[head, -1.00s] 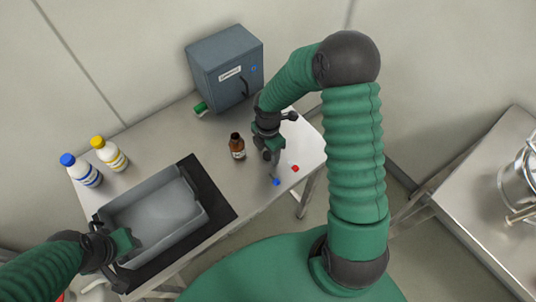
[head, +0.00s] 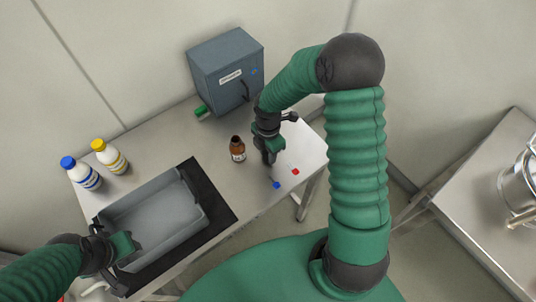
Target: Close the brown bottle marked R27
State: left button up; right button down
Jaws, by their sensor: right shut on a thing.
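A brown bottle (head: 237,149) with a white label stands upright on the table, left of my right gripper. Its top looks dark; the marking is too small to read. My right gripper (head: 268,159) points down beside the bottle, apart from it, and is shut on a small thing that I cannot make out. My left gripper (head: 122,247) is at the near left wall of the grey bin (head: 203,217); its fingers are too unclear to tell whether they are open.
A blue-capped white bottle (head: 88,177) and a yellow-capped one (head: 113,160) stand at the left. A grey cabinet (head: 225,70) stands at the back, with a green thing (head: 201,111) beside it. Small blue (head: 276,185) and red (head: 295,171) pieces lie near the table's right edge.

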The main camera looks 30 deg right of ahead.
notch_tip(320, 180, up, 3)
jog(key=shift+f, duration=0.15)
jog(key=s, duration=0.8)
jog(key=s+d+r+p, duration=0.1)
jog(key=s, duration=0.3)
jog(key=shift+s+r, duration=0.1)
jog(key=shift+s, duration=0.3)
jog(key=s+p, duration=0.2)
jog(key=s, duration=0.1)
jog(key=shift+s+d+p, duration=0.1)
jog(key=shift+d+p, duration=0.05)
jog(key=shift+p, duration=0.25)
